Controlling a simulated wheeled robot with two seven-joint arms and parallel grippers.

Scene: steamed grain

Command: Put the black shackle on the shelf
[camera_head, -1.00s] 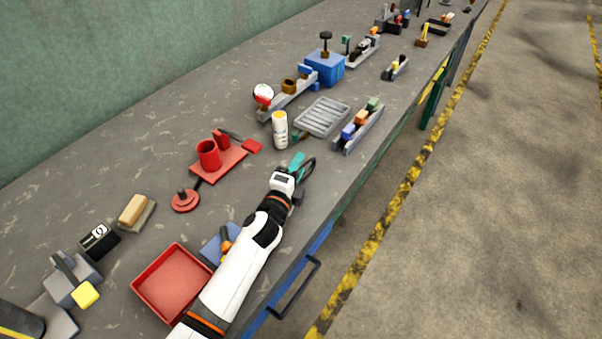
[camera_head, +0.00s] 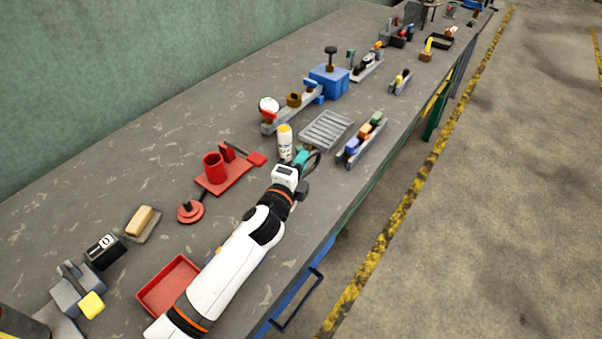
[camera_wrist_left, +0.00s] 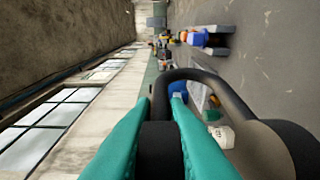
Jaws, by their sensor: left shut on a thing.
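The black shackle (camera_head: 315,163) is held in my left gripper (camera_head: 303,158), above the grey workbench. In the left wrist view the teal fingers (camera_wrist_left: 160,115) are shut on the shackle's black body. Its thick curved bow (camera_wrist_left: 222,88) extends to the right of the fingertips. Part of the shackle is hidden by the fingers. No shelf is clearly recognizable. A grey slatted rack (camera_head: 326,130) lies on the bench just beyond the gripper. My right gripper is not in view.
A white bottle with a yellow cap (camera_head: 285,145) stands close beside the gripper. A grey holder with coloured blocks (camera_head: 362,143) is to its right. A red stand with a cup (camera_head: 214,168) is left, and a red tray (camera_head: 168,287) is near my arm. The bench edge drops to open floor (camera_head: 480,210).

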